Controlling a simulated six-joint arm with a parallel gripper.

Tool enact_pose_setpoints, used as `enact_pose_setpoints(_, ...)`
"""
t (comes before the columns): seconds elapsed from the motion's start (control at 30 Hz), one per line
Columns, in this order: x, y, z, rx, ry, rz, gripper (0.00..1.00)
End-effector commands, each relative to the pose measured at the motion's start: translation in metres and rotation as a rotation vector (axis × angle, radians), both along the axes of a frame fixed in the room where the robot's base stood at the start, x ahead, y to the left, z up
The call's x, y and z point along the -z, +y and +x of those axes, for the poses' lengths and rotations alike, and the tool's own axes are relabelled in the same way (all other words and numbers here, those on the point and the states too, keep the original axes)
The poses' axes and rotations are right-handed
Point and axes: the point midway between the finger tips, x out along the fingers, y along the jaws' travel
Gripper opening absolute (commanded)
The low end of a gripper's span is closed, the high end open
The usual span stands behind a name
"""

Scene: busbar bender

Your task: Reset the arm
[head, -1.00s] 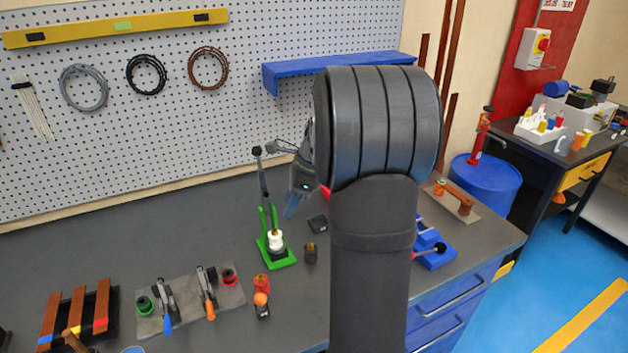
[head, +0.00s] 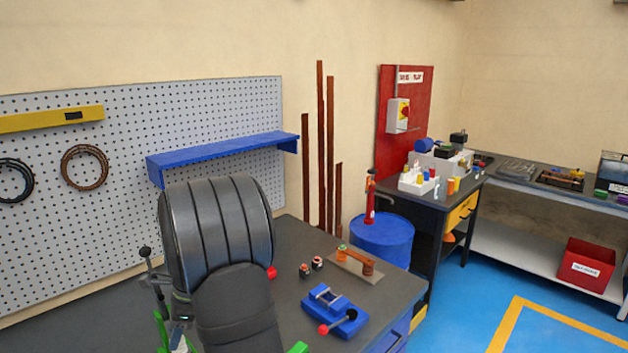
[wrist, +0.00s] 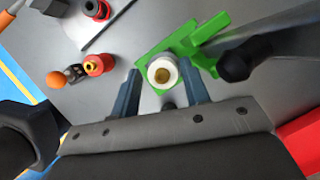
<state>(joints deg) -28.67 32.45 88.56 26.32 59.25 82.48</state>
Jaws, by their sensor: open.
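My gripper (wrist: 161,70) is open in the wrist view, its two blue-grey fingers apart with nothing held. A green bender-like tool (wrist: 205,45) with a white roller (wrist: 163,74) and brass centre lies beyond the fingertips, the roller showing between them. I cannot tell the gap in height. The tool's dark lever ends in a black knob (wrist: 240,60). In the head view my arm hides most of the gripper and the green tool; the lever's knob (head: 145,252) shows left of the arm.
A blue clamp-like fixture (head: 335,312) with a red knob and a copper piece on a plate (head: 356,262) stand on the bench's right side. A blue drum (head: 382,240) is beyond its edge.

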Motion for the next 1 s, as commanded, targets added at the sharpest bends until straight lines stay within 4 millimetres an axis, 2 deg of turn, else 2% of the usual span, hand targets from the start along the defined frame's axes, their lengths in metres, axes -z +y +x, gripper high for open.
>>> enact_pose_setpoints(0.13,-0.005,0.0,0.0,0.0,0.001,0.0,0.42)
enact_pose_setpoints(0.47,-0.004,0.0,0.0,0.0,0.001,0.0,0.42)
enact_pose_setpoints(0.57,0.003,0.0,0.0,0.0,0.002,-0.002,0.42)
enact_pose_setpoints(0.77,0.031,-0.002,0.0,0.0,0.003,-0.002,0.42)
enact_pose_setpoints(0.8,0.017,-0.005,0.003,0.001,-0.005,0.002,0.42)
enact_pose_setpoints(1.0,-0.021,-0.019,0.009,0.002,-0.003,0.001,0.42)
